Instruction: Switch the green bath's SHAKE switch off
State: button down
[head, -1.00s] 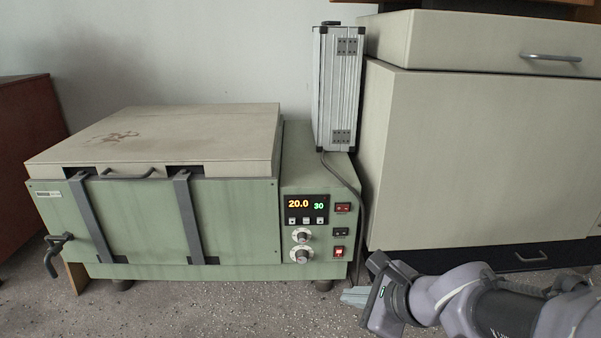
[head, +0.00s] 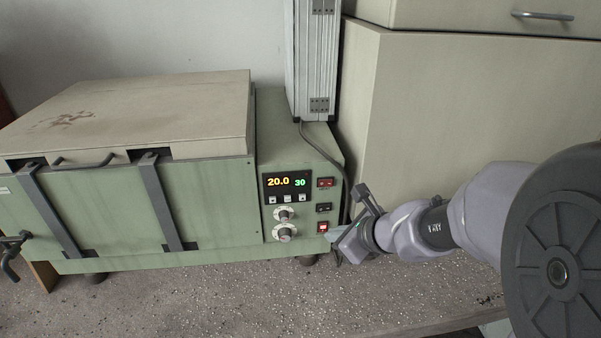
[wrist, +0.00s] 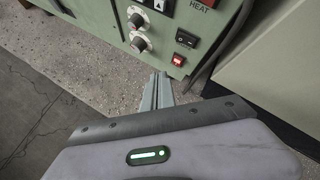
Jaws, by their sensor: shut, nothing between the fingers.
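The green bath (head: 215,205) stands on the bench, with a control panel at its right front. The panel carries three rocker switches in a column: a red one at the top (head: 325,182), a dark one in the middle (head: 323,207) and a lit red one at the bottom (head: 323,227). In the wrist view, HEAT reads above the dark switch (wrist: 187,39); I cannot read a SHAKE label. My gripper (head: 331,236) is shut and empty. In the wrist view its fingertips (wrist: 162,78) point at the panel, just below and left of the lit red switch (wrist: 178,60).
Two knobs (head: 285,215) sit left of the switches, below a display (head: 287,184) showing 20.0 and 30. A dark cable (head: 344,190) runs down the bath's right side. A beige cabinet (head: 450,110) is on the right.

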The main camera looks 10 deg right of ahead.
jog(key=shift+w+a+p, duration=0.2)
jog(key=shift+w, duration=1.1)
jog(key=shift+w+a+p, duration=0.15)
jog(key=shift+w, duration=1.85)
dwell(0.4)
jog(key=shift+s, duration=0.7)
jog(key=s, duration=0.1)
jog(key=s+b, duration=0.1)
jog(key=s, duration=0.3)
jog(key=shift+d, duration=0.3)
